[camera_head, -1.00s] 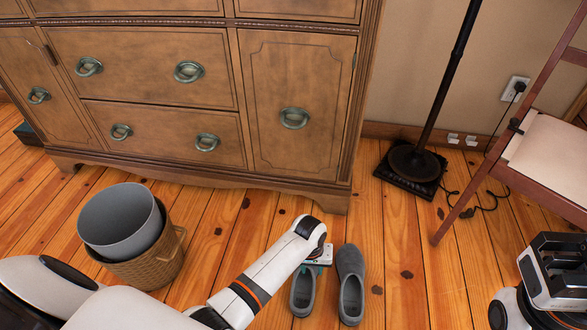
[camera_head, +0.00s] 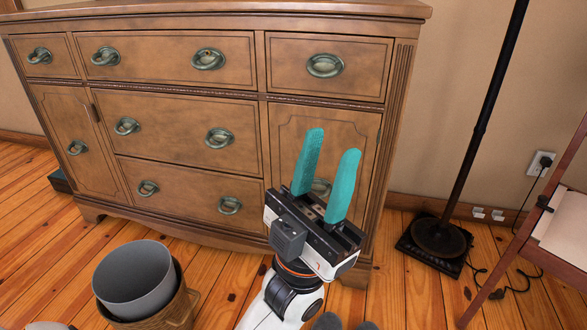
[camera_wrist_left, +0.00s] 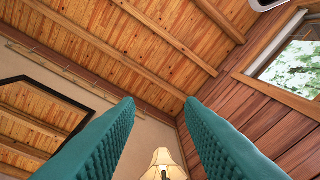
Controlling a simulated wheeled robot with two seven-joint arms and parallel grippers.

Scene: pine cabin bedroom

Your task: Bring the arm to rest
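My left gripper (camera_head: 328,177) is raised in front of the wooden dresser in the head view, its two teal fingers pointing up. The fingers stand apart with nothing between them. In the left wrist view the same open gripper (camera_wrist_left: 160,110) points toward the plank ceiling, with a lamp shade seen beyond the gap. My right gripper does not show in either view now. The grey shoes (camera_head: 345,322) show only at their tips at the bottom edge, below the left arm.
A wooden dresser (camera_head: 180,175) with ring handles fills the back. A grey bin (camera_head: 135,278) in a wicker basket (camera_head: 180,310) stands at the lower left. A black lamp pole (camera_head: 480,130) on its base and a chair (camera_head: 560,220) stand at the right.

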